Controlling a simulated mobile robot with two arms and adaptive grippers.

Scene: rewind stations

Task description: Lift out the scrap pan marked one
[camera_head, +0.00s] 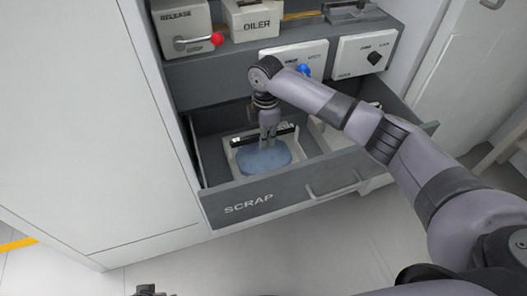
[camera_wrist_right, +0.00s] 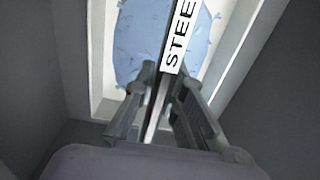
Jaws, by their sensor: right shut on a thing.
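The open drawer (camera_head: 292,196) is marked SCRAP. In its left part sits a white pan (camera_head: 232,160) with a blue crumpled cloth-like load (camera_head: 264,158). A bar with a white label crosses the pan; in the right wrist view the label (camera_wrist_right: 180,38) reads "STEE", the rest cut off. The load (camera_wrist_right: 140,40) and pan rim (camera_wrist_right: 104,60) also show there. My right gripper (camera_head: 268,136) points down into the drawer and is shut on the pan's bar. The pan appears still within the drawer. A small dark piece of my left gripper (camera_head: 147,290) shows at the bottom edge.
A second white pan (camera_head: 335,138) lies in the drawer's right part, partly behind my right arm. Above are a release box with a red-knobbed lever (camera_head: 216,39), an oiler box (camera_head: 252,20) and panels with a blue knob (camera_head: 303,70) and a black knob (camera_head: 374,58). Floor in front is clear.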

